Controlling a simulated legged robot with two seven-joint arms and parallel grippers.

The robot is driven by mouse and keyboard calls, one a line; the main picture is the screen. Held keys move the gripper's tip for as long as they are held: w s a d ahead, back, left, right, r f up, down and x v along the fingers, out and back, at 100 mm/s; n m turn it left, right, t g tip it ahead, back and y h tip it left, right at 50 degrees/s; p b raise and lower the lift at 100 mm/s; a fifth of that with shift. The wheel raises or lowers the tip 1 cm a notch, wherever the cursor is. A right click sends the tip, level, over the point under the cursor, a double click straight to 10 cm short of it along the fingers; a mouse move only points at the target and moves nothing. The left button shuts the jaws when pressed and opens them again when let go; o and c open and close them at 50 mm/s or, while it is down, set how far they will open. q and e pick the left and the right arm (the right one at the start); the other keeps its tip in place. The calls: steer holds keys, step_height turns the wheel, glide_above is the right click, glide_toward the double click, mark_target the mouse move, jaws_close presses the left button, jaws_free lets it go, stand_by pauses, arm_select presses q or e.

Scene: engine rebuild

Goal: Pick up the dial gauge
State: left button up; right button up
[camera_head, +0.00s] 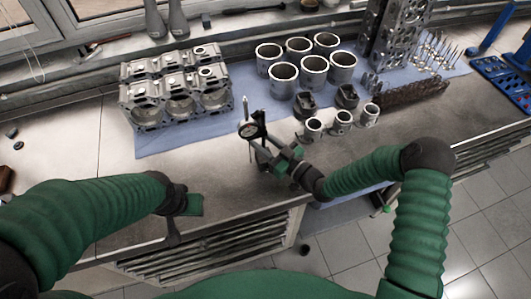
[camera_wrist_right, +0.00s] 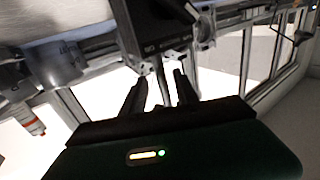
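The dial gauge (camera_head: 249,130) has a round white face and a thin stem pointing up. It is near the front edge of the metal bench in the head view. My right gripper (camera_head: 259,154) is close beside and below the dial. In the right wrist view its two dark fingers (camera_wrist_right: 160,88) stand apart, with a thin grey rod between them and light gaps on both sides. A dark block with lettering (camera_wrist_right: 160,28) lies just beyond the fingertips. My left gripper (camera_head: 172,232) hangs over the bench's front edge at left, away from the gauge; its fingers are hard to make out.
An engine block (camera_head: 175,92) sits on a blue mat (camera_head: 225,125). Several cylinder liners (camera_head: 284,80), two dark pistons (camera_head: 305,104) and small metal cylinders (camera_head: 342,122) stand right of the gauge.

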steer(key=shift+w+a+f, duration=0.1)
steer(key=shift+w+a, duration=0.2)
steer(key=shift+a, duration=0.3)
steer(key=shift+w+a, duration=0.25)
steer(key=shift+a, duration=0.3)
steer(key=shift+c, duration=0.4)
steer(key=shift+d, duration=0.45)
jaws_close()
steer(key=shift+a, duration=0.2)
steer(key=shift+r, duration=0.2)
